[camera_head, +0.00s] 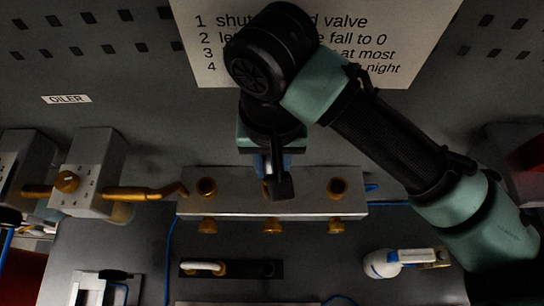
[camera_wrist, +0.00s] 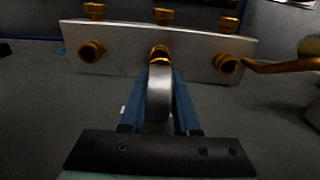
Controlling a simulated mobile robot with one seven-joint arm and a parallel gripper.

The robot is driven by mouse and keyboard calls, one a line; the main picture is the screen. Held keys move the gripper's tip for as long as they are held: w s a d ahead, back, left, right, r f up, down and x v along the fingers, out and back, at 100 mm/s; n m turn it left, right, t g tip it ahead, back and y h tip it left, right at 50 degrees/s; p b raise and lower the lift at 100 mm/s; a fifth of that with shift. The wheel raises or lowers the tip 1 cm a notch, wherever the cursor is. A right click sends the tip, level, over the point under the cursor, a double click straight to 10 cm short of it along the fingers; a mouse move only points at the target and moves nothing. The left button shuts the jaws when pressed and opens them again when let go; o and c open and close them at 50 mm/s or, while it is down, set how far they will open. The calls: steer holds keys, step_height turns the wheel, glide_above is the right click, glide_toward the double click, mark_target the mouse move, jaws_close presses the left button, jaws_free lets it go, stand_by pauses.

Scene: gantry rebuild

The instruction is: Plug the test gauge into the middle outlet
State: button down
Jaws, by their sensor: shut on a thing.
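The silver manifold block (camera_head: 235,205) has three brass outlets on its upper face, left (camera_head: 206,187), middle and right (camera_head: 337,187). My gripper (camera_head: 277,180) is in front of the middle outlet and mostly hides it in the head view. In the wrist view, the blue fingers (camera_wrist: 160,85) are shut on the test gauge (camera_wrist: 158,100), a grey rounded body seen edge-on. The gauge's far end lines up with the brass middle outlet (camera_wrist: 159,53) and overlaps its lower rim. I cannot tell whether it is touching or seated.
A brass pipe (camera_head: 145,192) runs from a grey box (camera_head: 90,170) to near the block's left end. Below the block are a dark strip with a white-topped fitting (camera_head: 203,268) and a white rounded item (camera_head: 383,263). An instruction sheet (camera_head: 215,60) hangs behind my arm.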

steer(key=shift+f, duration=1.55)
steer(key=c, duration=0.6)
jaws_free()
steer(key=shift+o, duration=0.2)
step_height(320, 180, up, 13)
steer(key=shift+s+f, duration=0.1)
